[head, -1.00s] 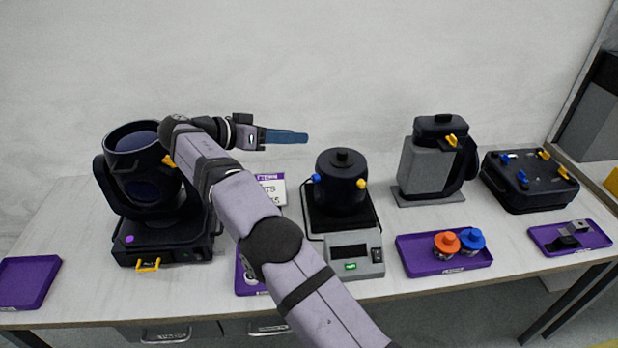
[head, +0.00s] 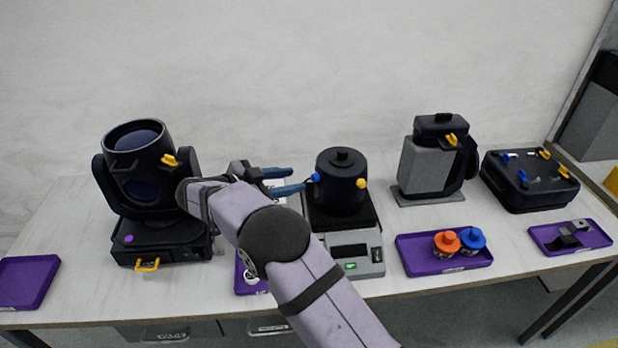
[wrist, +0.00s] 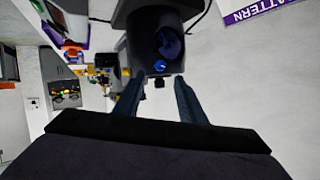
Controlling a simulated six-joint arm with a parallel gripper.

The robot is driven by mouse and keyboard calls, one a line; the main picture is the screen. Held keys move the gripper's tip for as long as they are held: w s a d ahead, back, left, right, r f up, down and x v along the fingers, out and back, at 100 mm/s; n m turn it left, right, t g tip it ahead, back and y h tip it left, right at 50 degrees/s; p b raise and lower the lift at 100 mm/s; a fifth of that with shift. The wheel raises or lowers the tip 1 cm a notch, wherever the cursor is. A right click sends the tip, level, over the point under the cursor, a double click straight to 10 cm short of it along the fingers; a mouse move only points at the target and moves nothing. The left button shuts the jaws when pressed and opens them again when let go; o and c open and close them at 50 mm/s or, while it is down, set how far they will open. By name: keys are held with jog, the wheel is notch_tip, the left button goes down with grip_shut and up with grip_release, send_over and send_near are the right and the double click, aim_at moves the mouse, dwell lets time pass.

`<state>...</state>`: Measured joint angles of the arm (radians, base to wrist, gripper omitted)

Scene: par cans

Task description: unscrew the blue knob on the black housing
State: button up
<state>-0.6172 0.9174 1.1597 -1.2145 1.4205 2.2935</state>
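The black housing (head: 342,192) is a round can standing upright on a scale near the middle of the bench. Its blue knob (head: 315,178) sticks out on the left side, facing my gripper. My gripper (head: 299,180) is left of the housing, level with the knob, with its blue fingers apart and pointing right. The fingertips are close to the knob, and I see no grip on it. In the wrist view the blue knob (wrist: 160,66) shows against the housing (wrist: 150,28), just beyond and between the open fingertips (wrist: 158,82).
A yellow knob (head: 361,184) sits on the housing's right side. The scale (head: 358,262) lies beneath. A black moving-head lamp (head: 150,190) stands left. A purple tray (head: 420,266) with orange and blue capped pieces is right. A grey-black unit (head: 425,170) stands farther right.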

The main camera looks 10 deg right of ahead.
aim_at(313, 177)
jog(key=shift+d, duration=0.1)
jog(key=p+x, duration=0.2)
jog(key=x, duration=0.3)
jog(key=shift+w+d+p, duration=0.15)
jog(key=shift+d+p, duration=0.05)
jog(key=shift+p, duration=0.15)
jog(key=shift+x, duration=0.85)
jog(key=shift+f, duration=0.1)
grip_shut()
